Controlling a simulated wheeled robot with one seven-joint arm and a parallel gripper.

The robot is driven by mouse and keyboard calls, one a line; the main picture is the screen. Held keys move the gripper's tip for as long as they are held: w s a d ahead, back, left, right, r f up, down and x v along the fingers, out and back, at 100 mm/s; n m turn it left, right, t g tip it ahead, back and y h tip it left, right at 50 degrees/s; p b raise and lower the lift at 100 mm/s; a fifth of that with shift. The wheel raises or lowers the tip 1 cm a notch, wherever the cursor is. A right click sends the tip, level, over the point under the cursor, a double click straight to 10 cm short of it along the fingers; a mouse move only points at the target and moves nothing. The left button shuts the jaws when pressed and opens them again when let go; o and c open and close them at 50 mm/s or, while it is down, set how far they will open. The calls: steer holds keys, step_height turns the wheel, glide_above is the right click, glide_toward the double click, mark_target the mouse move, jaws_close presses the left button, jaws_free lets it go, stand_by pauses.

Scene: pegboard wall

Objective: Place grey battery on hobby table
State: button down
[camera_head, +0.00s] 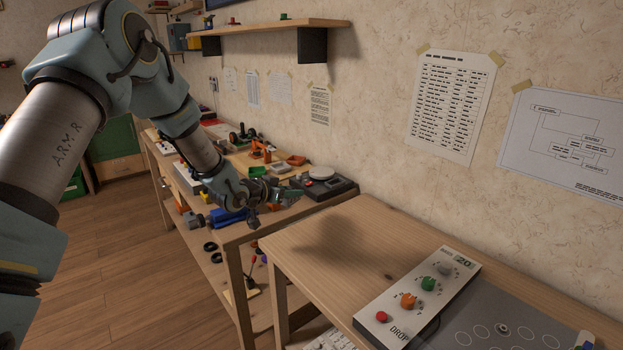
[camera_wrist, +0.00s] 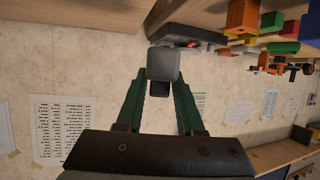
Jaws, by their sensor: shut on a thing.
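The grey battery (camera_wrist: 163,63) shows in the wrist view as a grey block between the tips of my gripper's green fingers. My gripper (camera_wrist: 161,88) is shut on it. In the head view my gripper (camera_head: 287,194) is above the near end of a wooden table crowded with hobby items (camera_head: 248,233), and the battery cannot be made out there. A second wooden table (camera_head: 330,232) stands nearer, with a bare left part. I cannot tell which of the two is the hobby table.
A dark device with a pale round top (camera_head: 322,175) stands close beyond my gripper. A control panel with knobs (camera_head: 415,298) lies on the nearer table. The wall with papers (camera_head: 455,105) runs along the right, and a shelf (camera_head: 270,28) is above.

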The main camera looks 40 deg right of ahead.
steer(key=w+a+f+n+t+y, duration=0.2)
steer(key=a+f+n+t+y, duration=0.1)
steer(key=a, duration=1.6)
steer(key=w+a+f+n+t+y, duration=0.2)
steer(key=a+f+n+t+y, duration=0.2)
steer(key=a, duration=1.6)
steer(key=w+a+f+n+t+y, duration=0.2)
steer(key=a+f+n+y, duration=0.4)
steer(key=a+f, duration=0.6)
steer(key=a+n+t, duration=0.1)
steer(key=a+n, duration=0.1)
steer(key=a, duration=0.6)
steer(key=shift+w+a+n+t, duration=0.15)
steer(key=shift+w+n+t, duration=0.15)
steer(key=shift+w, duration=0.1)
